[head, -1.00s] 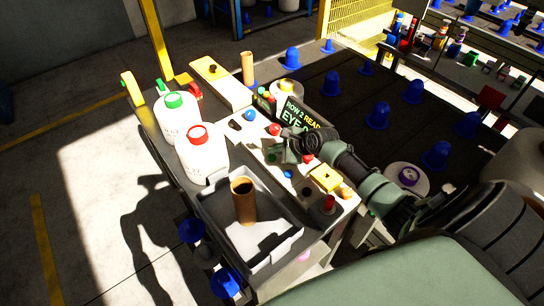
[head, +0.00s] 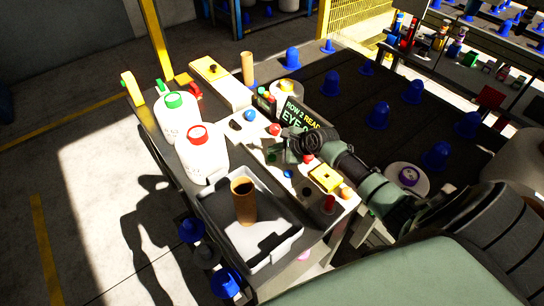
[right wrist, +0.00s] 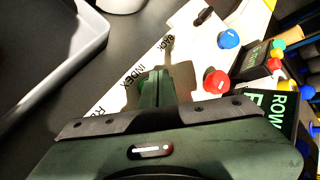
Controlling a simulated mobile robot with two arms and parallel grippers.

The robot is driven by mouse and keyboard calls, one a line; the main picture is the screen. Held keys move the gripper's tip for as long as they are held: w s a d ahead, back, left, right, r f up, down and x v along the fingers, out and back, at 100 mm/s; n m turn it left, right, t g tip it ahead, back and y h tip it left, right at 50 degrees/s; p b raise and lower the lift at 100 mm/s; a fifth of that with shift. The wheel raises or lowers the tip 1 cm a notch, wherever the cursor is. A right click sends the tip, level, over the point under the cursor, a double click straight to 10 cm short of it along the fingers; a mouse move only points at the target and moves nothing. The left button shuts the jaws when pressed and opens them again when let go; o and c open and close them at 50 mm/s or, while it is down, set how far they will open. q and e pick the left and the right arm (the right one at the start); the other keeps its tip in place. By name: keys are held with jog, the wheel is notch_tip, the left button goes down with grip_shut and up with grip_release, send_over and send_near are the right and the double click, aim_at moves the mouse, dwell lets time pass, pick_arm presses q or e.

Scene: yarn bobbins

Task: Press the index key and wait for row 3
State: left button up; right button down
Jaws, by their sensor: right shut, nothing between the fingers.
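My right gripper (head: 272,156) is over the white control panel (head: 262,139), with its fingers down at the panel. In the right wrist view my fingers (right wrist: 165,82) are shut and empty, beside the printed word INDEX. The display (head: 296,118) reads "ROW 2 READY", with a second line starting "EYE" partly hidden by my arm. In the right wrist view the display (right wrist: 272,118) shows only in part. My left gripper is not in view.
A blue knob (right wrist: 228,39) and a red knob (right wrist: 216,82) stand near my fingers. A grey tray (head: 211,205) holds an upright cardboard tube (head: 243,203). Two white bottles, green-capped (head: 176,120) and red-capped (head: 197,157), stand left. Blue bobbins (head: 378,116) stand on the dark rack.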

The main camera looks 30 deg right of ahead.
aim_at(275, 158)
jog(key=shift+f, duration=0.15)
jog(key=shift+f, duration=0.25)
jog(key=shift+f, duration=0.55)
dwell(0.9)
jog(key=shift+r+p, duration=0.95)
jog(key=shift+p, duration=0.1)
notch_tip(275, 158, up, 5)
jog(key=p, duration=0.6)
dwell(3.9)
